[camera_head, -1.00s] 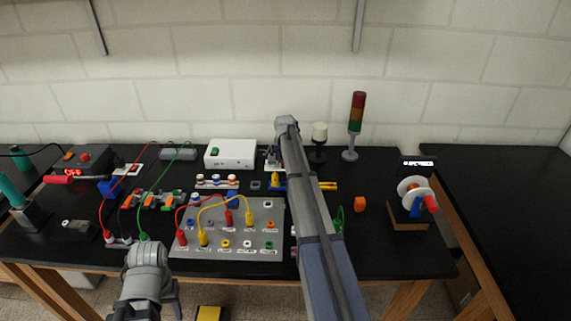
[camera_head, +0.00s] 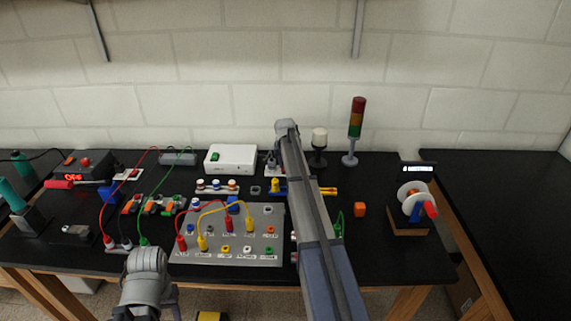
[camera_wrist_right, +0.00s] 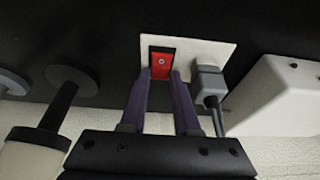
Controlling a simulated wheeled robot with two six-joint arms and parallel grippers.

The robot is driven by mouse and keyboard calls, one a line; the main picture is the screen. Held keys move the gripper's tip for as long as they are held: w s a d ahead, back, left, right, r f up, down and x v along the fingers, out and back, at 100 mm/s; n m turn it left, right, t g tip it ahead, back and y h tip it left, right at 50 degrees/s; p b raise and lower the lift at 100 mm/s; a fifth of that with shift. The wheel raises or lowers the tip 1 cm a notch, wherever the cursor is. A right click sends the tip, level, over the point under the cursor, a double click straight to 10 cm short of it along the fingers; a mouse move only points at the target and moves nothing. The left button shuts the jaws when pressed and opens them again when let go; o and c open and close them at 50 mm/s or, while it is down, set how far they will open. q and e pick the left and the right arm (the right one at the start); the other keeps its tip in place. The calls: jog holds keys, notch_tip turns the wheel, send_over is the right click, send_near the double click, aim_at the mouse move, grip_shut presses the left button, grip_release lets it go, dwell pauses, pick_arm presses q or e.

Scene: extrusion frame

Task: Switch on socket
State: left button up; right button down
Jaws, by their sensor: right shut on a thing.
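The socket is a white plate with a red rocker switch (camera_wrist_right: 162,64) and a grey plug (camera_wrist_right: 210,84) with its cable at the right. In the head view a bit of the white socket plate (camera_head: 268,172) shows at the table's back, mostly behind my right arm. My right gripper (camera_wrist_right: 161,74) is shut on the red switch, one dark purple finger on each side of it. In the head view its fingers are hidden by the arm. My left arm stands at the front left edge of the table; its gripper (camera_head: 150,299) is low, and its fingers cannot be made out.
A white box (camera_head: 231,157) stands left of the socket; it also shows in the right wrist view (camera_wrist_right: 285,95). A white-topped lamp (camera_head: 319,138) and a signal tower (camera_head: 355,130) stand right of it. A grey panel (camera_head: 270,222) with red and yellow leads lies in front.

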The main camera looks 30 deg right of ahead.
jog(key=shift+w+d+g+y+p, duration=0.3)
jog(key=shift+w+g+y, duration=0.2)
jog(key=shift+g, duration=0.3)
jog(key=shift+s+g+y, duration=0.15)
jog(key=shift+g+y, duration=0.15)
jog(key=shift+g, duration=0.1)
jog(key=shift+a, duration=0.1)
jog(key=c, duration=0.9)
grip_release()
jog(key=shift+r, duration=0.1)
jog(key=r+p, duration=0.7)
jog(key=p, duration=0.1)
jog(key=shift+s+a+r, duration=0.2)
jog(key=shift+s+r, duration=0.05)
jog(key=shift+s, duration=0.1)
